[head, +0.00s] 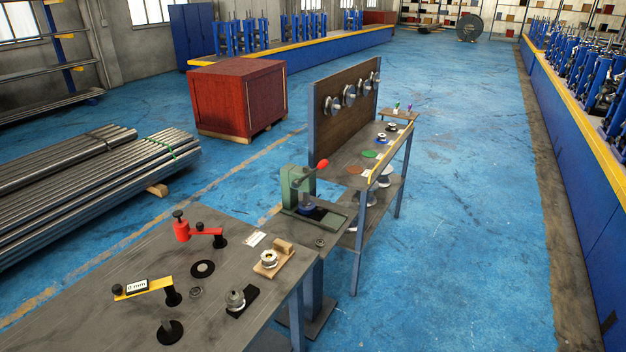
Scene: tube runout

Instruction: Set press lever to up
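The press (291,186) is a small green frame standing on a dark base at the far end of the workbench. Its lever (309,173) is a grey bar with a red knob (322,164) at the end. The lever slants upward to the right from the press head, with the knob at its high end. A dark bluish part (307,206) sits under the press head. Neither of my grippers shows in the head view.
The grey workbench (130,262) holds a red-armed stand (186,230), a yellow gauge arm marked "0 mm" (137,287) and a wooden fixture (272,262). A shelf with a brown backboard (345,125) stands behind the press. Blue floor (450,240) lies open to the right.

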